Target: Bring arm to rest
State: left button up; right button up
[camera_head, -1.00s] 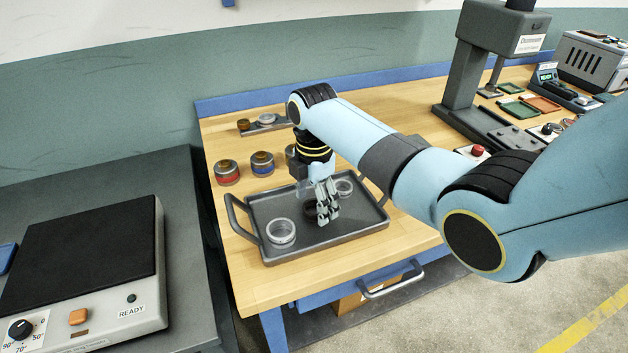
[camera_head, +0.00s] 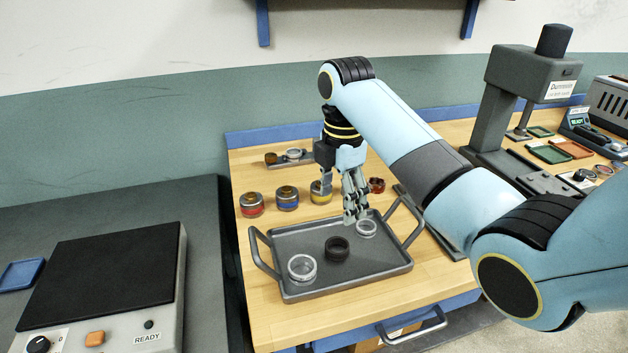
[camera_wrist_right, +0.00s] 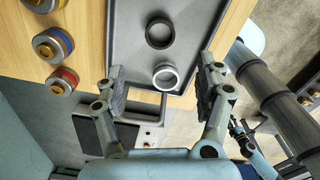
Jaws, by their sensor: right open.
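My right gripper (camera_head: 356,218) is open and empty, fingers pointing down, above the back right of the dark grey tray (camera_head: 372,268). The tray holds a clear ring (camera_head: 301,277) at its left, a dark ring (camera_head: 337,256) in the middle and another clear ring (camera_head: 367,233) at its right, close to the fingertips in the picture. In the right wrist view the two fingers (camera_wrist_right: 160,78) stand wide apart, with a pale ring (camera_wrist_right: 165,76) and the dark ring (camera_wrist_right: 160,33) lying below on the tray.
Jars with red (camera_head: 252,205), blue (camera_head: 287,198) and yellow (camera_head: 319,192) bands stand behind the tray. A small holder (camera_head: 280,160) is farther back. A dark press (camera_head: 497,115) stands at right. A hot plate (camera_head: 110,270) marked READY is at left.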

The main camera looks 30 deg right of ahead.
jog(key=s+a+r+m+t, duration=0.1)
jog(key=s+m+t, duration=0.1)
jog(key=s+m, duration=0.9)
jog(key=s+a+r+m+t, duration=0.15)
jog(key=s+m, duration=0.45)
jog(key=s, duration=0.9)
notch_tip(320, 180, down, 39)
jog(key=s+d+m+g+h+b, duration=0.1)
jog(key=s+d+b, duration=0.15)
jog(key=b, duration=0.85)
jog(key=s+f+g+b, duration=0.1)
jog(key=s+f+b, duration=0.6)
jog(key=s+f, duration=1.1)
notch_tip(320, 180, down, 4)
jog(key=shift+d+f, duration=0.15)
jog(key=shift+d, duration=0.15)
